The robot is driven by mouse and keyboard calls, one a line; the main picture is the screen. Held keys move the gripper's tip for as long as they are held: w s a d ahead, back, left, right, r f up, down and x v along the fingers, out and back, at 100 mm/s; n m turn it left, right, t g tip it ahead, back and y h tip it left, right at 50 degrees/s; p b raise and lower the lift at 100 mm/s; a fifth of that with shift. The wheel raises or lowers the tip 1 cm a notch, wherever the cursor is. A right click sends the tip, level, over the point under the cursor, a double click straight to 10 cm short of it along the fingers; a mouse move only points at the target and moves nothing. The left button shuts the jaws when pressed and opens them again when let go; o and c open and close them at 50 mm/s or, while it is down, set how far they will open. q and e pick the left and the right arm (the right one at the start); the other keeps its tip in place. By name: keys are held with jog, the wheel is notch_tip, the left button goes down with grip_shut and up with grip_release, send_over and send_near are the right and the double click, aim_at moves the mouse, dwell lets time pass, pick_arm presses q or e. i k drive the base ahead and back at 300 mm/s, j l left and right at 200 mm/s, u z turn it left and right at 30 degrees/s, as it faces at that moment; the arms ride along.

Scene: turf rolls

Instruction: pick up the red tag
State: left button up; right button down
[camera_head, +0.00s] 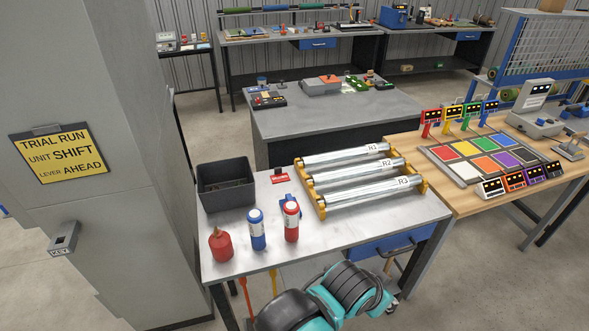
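A small red tag (280,179) with pale lettering is on the grey metal table, beside a small black block. It is between the dark open bin and the roller frame. Another red piece, a red display sign (431,117) on a stand, is on the wooden table at right. Neither of my grippers shows. Only a teal and black part of one of my arms is at the bottom centre, in front of the table's near edge, and nothing in view touches the tag.
The dark bin (226,184), red oil can (220,244), blue bottle (257,229) and red bottle (291,221) stand on the table's left half. The roller frame (361,176) fills its back right. A grey pillar (100,150) stands at left. The table's front right is clear.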

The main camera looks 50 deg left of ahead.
aim_at(279, 177)
jog(key=i+j+u, duration=0.1)
jog(key=i+u, duration=0.65)
jog(key=i+l+u, duration=0.15)
jog(key=i+u, duration=0.45)
jog(key=i+l, duration=0.05)
jog(key=i, duration=0.05)
